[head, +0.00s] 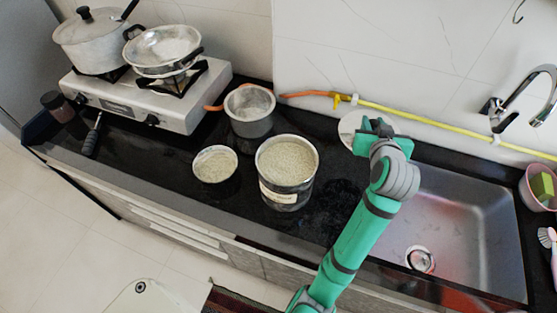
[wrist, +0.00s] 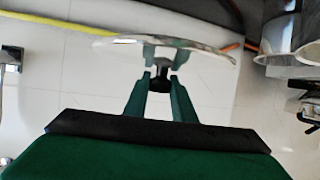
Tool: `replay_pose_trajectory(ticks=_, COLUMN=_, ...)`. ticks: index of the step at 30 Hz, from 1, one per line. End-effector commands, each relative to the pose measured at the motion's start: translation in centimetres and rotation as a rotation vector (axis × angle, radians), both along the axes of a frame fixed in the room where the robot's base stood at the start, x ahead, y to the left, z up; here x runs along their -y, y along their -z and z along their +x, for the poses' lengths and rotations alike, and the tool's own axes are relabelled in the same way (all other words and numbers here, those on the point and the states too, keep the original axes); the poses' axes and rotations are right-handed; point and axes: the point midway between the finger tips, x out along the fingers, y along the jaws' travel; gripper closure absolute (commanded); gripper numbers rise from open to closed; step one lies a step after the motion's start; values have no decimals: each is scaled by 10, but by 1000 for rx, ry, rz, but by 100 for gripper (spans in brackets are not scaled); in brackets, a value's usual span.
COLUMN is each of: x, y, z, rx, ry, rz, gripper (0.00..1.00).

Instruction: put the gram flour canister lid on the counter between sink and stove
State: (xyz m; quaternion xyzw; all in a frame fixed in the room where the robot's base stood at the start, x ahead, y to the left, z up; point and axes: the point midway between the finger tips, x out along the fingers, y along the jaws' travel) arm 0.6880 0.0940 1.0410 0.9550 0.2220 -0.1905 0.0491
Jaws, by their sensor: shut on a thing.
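My gripper (head: 372,128) is shut on the round metal canister lid (head: 351,126), near the left edge of the sink in the head view. The arm hides part of the lid there. In the wrist view the lid (wrist: 205,48) is a thin shiny disc seen nearly edge-on, with my gripper (wrist: 160,76) closed around its dark knob. A labelled canister (head: 279,196) stands open on the black counter (head: 327,205), filled with pale flour. The stove (head: 205,95) is left of it, and the metal sink (head: 450,225) is at right. I cannot tell the lid's height above the counter.
A metal pot (head: 250,126) and a small bowl of pale grain or flour (head: 216,180) stand left of the canister. A yellow hose (head: 430,119) runs along the wall. The faucet (head: 530,90) rises behind the sink. Bare counter shows between canister and sink.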

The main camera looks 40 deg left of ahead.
Motion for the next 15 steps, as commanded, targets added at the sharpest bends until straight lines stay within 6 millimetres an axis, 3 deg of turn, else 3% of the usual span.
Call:
replay_pose_trajectory(ticks=1, x=-15, y=22, z=-1, rx=-9, ry=-28, rz=2, gripper=100)
replay_pose_trajectory(ticks=6, x=-41, y=69, z=-4, rx=-4, ry=-77, rz=9, gripper=100)
replay_pose_trajectory(ticks=9, x=-54, y=84, z=-7, rx=-2, ry=-98, rz=11, gripper=100)
replay_pose_trajectory(ticks=15, x=-72, y=95, z=-10, rx=0, ry=-122, rz=12, gripper=100)
